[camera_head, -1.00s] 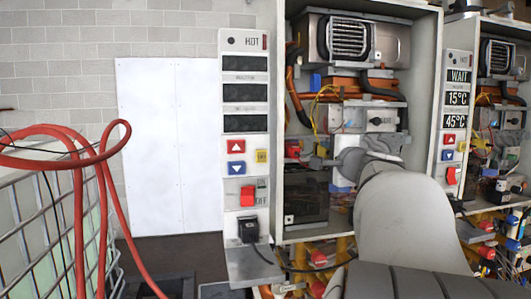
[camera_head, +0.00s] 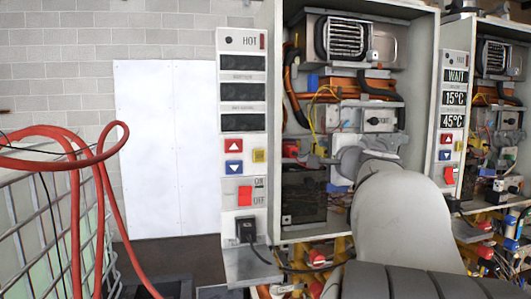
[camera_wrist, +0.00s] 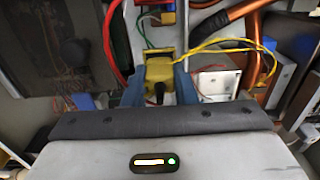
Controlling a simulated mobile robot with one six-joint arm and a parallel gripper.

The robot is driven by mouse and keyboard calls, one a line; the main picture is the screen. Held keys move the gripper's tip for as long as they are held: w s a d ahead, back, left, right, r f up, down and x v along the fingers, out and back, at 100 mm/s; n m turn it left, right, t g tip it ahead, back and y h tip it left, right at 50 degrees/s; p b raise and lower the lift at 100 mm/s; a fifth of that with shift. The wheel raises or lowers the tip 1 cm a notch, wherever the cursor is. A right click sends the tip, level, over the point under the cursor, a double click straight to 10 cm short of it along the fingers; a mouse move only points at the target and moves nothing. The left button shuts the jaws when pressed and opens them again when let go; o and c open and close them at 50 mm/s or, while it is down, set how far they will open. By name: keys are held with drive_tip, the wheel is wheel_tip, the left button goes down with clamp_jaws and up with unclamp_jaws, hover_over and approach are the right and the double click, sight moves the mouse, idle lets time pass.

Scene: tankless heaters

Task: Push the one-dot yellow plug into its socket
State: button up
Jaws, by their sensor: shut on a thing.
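In the wrist view, my gripper (camera_wrist: 160,88) has its blue fingers closed on either side of a yellow plug (camera_wrist: 159,68). Yellow wires run from beside the plug to the right. A dark round part shows on the plug's near side. I cannot make out any dots on it. Its socket cannot be told apart for sure; the far side of the plug is hidden. In the head view, my gripper (camera_head: 316,161) reaches into the open heater cabinet (camera_head: 278,110), and the plug cannot be made out there.
A red cable (camera_wrist: 110,45) runs on the left and a copper pipe (camera_wrist: 238,22) on the right. A control panel (camera_head: 242,130) flanks the cabinet. A second open heater (camera_head: 500,110) stands at right.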

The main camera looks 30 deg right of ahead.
drive_tip(key=shift+w+d, duration=0.1)
drive_tip(key=shift+w, duration=0.3)
drive_tip(key=o, duration=1)
drive_tip(key=b+v, duration=0.2)
drive_tip(key=v, duration=0.5)
drive_tip(key=shift+s, duration=0.4)
drive_tip(key=shift+s, duration=0.1)
